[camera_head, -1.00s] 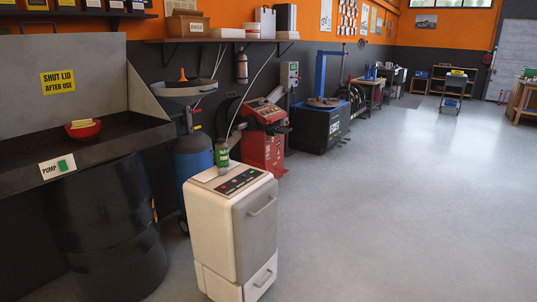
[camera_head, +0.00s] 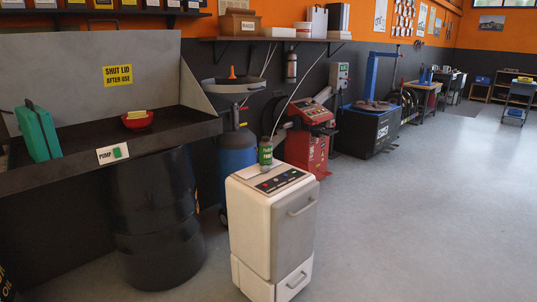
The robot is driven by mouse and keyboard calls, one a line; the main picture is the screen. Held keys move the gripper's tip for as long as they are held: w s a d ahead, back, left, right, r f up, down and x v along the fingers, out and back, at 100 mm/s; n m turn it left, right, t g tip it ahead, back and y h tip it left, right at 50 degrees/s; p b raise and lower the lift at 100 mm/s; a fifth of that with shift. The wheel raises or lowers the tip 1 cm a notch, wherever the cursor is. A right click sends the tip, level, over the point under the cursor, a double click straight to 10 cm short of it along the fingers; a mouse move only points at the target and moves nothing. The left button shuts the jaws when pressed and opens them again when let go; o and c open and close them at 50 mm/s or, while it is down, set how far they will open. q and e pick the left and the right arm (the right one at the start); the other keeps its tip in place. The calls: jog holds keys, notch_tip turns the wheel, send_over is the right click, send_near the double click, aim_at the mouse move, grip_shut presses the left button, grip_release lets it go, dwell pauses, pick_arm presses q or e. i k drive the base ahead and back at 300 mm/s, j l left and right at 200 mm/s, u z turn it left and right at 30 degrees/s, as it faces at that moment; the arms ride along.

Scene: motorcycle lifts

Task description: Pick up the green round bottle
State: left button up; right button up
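A green round bottle (camera_head: 265,152) with a pale cap stands upright on top of a white cabinet machine (camera_head: 250,232), near its back left edge, behind a dark button panel. Neither of my grippers shows in the head view, so I cannot see whether they are open or shut.
A red machine (camera_head: 308,140) and a blue-posted tire changer (camera_head: 369,125) stand behind. The grey floor (camera_head: 430,220) at the right is clear.

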aim_at(265, 145)
jog(key=i+l+z, duration=0.15)
jog(key=i+l, duration=0.8)
jog(key=i, duration=0.15)
